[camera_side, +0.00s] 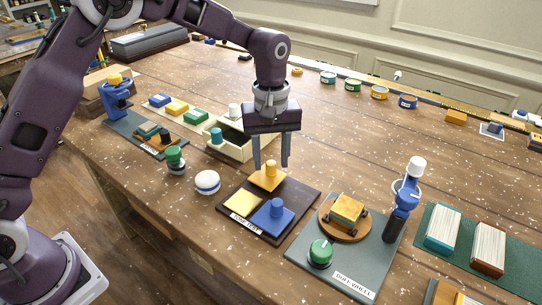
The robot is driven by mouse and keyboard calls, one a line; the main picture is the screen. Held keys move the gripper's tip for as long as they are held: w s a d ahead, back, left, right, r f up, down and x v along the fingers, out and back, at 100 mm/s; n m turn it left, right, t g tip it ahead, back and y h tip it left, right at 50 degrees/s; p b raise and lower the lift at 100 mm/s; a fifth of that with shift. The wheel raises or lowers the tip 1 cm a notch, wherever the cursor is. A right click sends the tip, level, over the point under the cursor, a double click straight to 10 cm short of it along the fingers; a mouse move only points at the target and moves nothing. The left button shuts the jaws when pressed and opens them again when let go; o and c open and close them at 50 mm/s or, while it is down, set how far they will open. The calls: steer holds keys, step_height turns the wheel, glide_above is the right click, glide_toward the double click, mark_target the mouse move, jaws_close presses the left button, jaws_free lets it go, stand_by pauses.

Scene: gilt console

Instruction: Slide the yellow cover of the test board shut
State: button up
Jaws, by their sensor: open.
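The dark brown test board (308,197) lies on the speckled wooden table. At its back is the yellow cover (266,182), a square plate with an upright knob. A blue cover (268,224) with a similar knob sits at the front right of the board. A flat yellow square (243,202) without a knob lies at the front left, apart from the yellow cover. My gripper (271,165) points down above the back of the board. Its fingers are open, one on each side of the yellow knob in this view. I cannot tell whether they touch it.
A grey board (300,250) with a green knob, a wooden turntable and a blue stand is close on the right. A white-and-blue round button (207,182) and a green knob (175,160) are to the left. An open wooden box (230,145) stands behind.

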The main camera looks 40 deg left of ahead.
steer(key=shift+c, duration=0.4)
jaws_close()
steer(key=shift+r, duration=0.1)
stand_by(0.8)
